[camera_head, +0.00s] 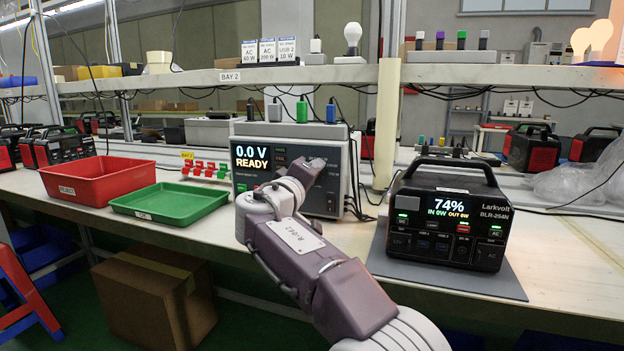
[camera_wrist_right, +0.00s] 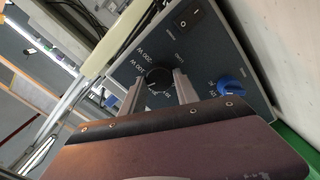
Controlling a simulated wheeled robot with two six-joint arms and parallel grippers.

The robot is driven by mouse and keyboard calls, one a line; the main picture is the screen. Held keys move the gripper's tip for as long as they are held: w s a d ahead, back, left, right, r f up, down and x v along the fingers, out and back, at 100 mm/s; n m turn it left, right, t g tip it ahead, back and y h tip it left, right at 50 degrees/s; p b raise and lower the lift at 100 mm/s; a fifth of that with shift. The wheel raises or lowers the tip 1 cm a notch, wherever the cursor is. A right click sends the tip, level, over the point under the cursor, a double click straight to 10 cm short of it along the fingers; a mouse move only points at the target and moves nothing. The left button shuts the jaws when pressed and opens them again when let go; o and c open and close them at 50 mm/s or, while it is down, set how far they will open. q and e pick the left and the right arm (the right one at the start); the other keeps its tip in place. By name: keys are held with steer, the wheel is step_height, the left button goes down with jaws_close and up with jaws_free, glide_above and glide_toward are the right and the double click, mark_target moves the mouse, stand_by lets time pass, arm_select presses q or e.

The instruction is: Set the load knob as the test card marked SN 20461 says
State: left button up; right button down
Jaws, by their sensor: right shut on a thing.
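The tester (camera_head: 328,150) stands on the bench with a lit display reading 0.0 V READY. In the right wrist view its dark panel carries a black load knob (camera_wrist_right: 157,74) with wattage marks around it; 200 W and 100 W can be made out. My right gripper (camera_wrist_right: 160,84) is shut on this black knob, one finger on each side. Where the knob points is too small to tell. In the head view my right gripper (camera_head: 308,170) is at the tester's front and hides the knob. No card marked SN 20461 can be read. My left gripper is not in view.
A blue knob (camera_wrist_right: 230,88) and a black rocker switch (camera_wrist_right: 190,17) are near the held knob. A power station (camera_head: 449,213) showing 74% stands on a grey mat (camera_head: 400,266) at right. A red bin (camera_head: 98,179) and a green tray (camera_head: 168,201) are at left.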

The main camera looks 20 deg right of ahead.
stand_by(0.4)
steer(key=c, duration=0.9)
jaws_free()
steer(key=p+v, duration=0.1)
steer(key=v, duration=0.8)
